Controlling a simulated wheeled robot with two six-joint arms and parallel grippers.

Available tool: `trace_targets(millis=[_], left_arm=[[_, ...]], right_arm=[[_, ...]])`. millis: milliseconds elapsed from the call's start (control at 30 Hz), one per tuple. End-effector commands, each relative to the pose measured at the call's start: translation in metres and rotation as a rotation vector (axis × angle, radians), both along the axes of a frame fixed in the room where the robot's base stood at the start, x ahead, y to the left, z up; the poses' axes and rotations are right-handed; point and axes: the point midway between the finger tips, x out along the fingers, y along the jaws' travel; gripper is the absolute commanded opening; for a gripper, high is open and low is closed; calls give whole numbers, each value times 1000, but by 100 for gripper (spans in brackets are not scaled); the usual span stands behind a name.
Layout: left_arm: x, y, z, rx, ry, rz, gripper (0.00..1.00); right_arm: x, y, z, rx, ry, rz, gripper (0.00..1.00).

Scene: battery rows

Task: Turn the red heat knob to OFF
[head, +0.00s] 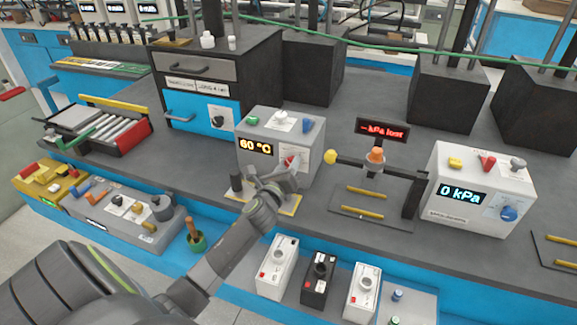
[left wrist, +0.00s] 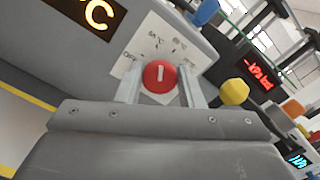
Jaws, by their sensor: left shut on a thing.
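The red heat knob (left wrist: 160,75) sits on a white dial plate on the front of a grey heater box. In the left wrist view its white pointer line stands about upright, and the dial (left wrist: 150,45) has an OFF mark at its left and temperature marks further around. My left gripper (left wrist: 161,84) has one finger on each side of the knob and is shut on it. In the head view the grey heater box (head: 270,140) shows 60 °C on its display (head: 256,147), and the knob (head: 291,161) is partly hidden by my left gripper (head: 287,172). My right gripper is not in view.
A yellow ball knob (head: 330,156) sticks out just right of the heater box, close to my left gripper. A stand with an orange knob (head: 375,155) and a 0 kPa box (head: 477,190) stand further right.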

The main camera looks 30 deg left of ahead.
Motion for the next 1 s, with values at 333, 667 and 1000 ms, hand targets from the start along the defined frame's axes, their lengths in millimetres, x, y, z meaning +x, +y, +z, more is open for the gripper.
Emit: trace_targets(millis=[333, 667, 1000], left_arm=[[0, 1, -3, -322, -77, 0, 12], [-1, 2, -4, -620, -149, 2, 12], [-1, 2, -4, -864, -207, 1, 12]], right_arm=[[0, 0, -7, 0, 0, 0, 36], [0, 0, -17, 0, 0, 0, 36], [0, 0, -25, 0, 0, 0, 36]])
